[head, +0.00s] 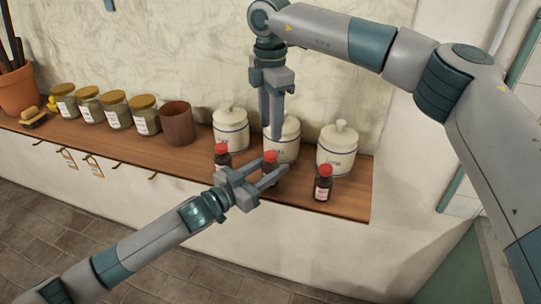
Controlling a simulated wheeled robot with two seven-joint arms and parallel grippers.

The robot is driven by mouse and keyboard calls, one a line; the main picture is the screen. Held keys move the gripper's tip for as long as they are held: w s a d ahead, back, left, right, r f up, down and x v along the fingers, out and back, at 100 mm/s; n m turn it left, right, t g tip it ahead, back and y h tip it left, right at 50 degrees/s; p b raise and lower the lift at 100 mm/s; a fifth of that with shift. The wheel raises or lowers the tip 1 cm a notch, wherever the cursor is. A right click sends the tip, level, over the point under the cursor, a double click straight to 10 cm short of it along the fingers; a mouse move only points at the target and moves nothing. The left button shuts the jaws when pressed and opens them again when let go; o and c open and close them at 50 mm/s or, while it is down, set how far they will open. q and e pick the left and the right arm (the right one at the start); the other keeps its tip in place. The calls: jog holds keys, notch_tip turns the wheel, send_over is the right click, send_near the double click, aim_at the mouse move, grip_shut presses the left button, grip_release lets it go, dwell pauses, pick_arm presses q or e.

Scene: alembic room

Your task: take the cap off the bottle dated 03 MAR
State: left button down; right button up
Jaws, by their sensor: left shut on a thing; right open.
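Three small dark bottles with red caps stand along the front of the wooden shelf: a left bottle (222,157), a middle bottle (270,158) and a right bottle (323,185). Their labels are too small to read, so I cannot tell which is dated 03 MAR. My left gripper (274,169) is shut on the middle bottle, with a finger on either side of its body. The bottle looks upright, and its cap shows above the fingers. My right gripper (270,129) is open, pointing down above the middle bottle's cap, apart from it and empty.
Three white lidded canisters, the left one (231,130) among them, stand close behind the bottles. A brown cup (176,122) and several gold-lidded jars (115,111) line the shelf (190,158) leftward. The shelf ends just right of the right bottle.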

aim_at(271, 154)
jog(key=shift+m, duration=2.2)
jog(key=shift+f, duration=0.15)
jog(key=shift+f, duration=3.85)
grip_shut()
